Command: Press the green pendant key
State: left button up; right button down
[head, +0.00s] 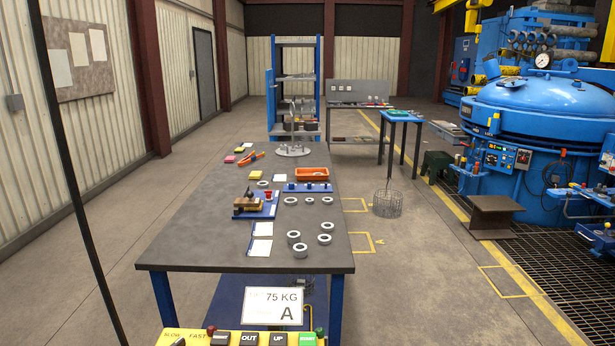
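The yellow pendant (240,333) shows at the bottom edge, cut off by the frame. Its top carries a row of keys. The green key (307,339) is at the right end of the row, with small lettering I cannot read surely. Dark keys marked OUT (249,339) and UP (278,339) sit to its left. Neither of my grippers is in view.
A grey table (200,235) holds rings, papers and an orange tray (312,174). A white 75 KG sign (273,307) stands just behind the pendant. A dark line (75,190) crosses the left side. The blue furnace (545,115) is at the right. Floor left of the table is clear.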

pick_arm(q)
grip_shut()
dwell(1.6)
